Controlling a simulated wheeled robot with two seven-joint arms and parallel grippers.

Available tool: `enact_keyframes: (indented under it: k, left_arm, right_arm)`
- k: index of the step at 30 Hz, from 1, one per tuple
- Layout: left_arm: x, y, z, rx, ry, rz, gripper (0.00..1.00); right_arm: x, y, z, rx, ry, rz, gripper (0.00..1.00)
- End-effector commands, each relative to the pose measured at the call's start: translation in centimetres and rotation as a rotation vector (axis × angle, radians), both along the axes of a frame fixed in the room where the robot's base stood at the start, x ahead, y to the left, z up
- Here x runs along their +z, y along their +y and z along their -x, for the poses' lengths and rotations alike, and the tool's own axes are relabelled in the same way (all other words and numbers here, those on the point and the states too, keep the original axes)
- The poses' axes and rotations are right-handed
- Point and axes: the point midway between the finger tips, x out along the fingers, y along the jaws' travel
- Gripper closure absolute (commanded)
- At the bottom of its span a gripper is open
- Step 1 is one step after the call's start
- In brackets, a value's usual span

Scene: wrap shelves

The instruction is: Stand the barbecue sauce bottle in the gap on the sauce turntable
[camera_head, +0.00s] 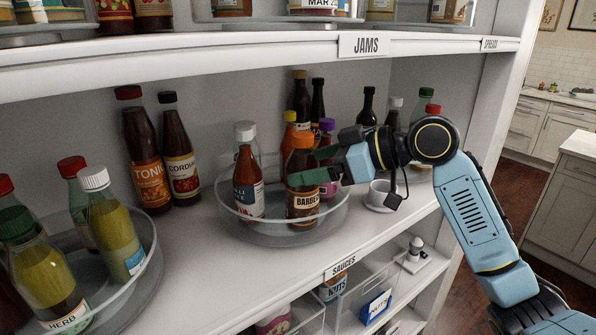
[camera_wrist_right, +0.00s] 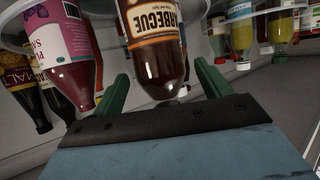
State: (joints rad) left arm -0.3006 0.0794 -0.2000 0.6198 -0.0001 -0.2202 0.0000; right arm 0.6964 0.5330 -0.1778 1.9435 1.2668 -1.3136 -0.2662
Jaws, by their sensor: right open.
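The barbecue sauce bottle (camera_head: 303,203), dark with an orange cap, stands upright inside the clear round sauce turntable (camera_head: 265,232), at its front right. My right gripper (camera_head: 311,166) is open beside the bottle's upper part, coming from the right. In the right wrist view, which looks upside down, the barbecue bottle (camera_wrist_right: 155,50) shows between and beyond the two green fingers of my gripper (camera_wrist_right: 160,78). I see no clear grip on it. A chilli sauce bottle (camera_head: 248,187) stands to its left in the turntable, with other bottles behind. My left gripper is out of view.
Another turntable (camera_head: 137,285) with several bottles is at the left. Tonic (camera_head: 148,178) and cordial (camera_head: 180,168) bottles stand behind. The jams shelf (camera_head: 280,50) runs overhead.

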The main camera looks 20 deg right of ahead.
Motion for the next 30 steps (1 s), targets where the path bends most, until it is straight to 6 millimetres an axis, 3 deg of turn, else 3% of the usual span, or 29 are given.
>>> enact_keyframes:
  k: [6,12,30]
  left_arm:
    - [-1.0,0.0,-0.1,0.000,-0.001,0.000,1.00]
    - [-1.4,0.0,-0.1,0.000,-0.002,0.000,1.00]
    - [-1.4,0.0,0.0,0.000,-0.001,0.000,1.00]
  right_arm:
    - [1.7,-3.7,2.6,-0.003,-0.001,0.004,0.23]
    - [2.8,-5.7,4.1,-0.001,0.001,0.002,0.23]
    - [3.2,-6.3,4.6,-0.001,0.001,0.000,0.23]
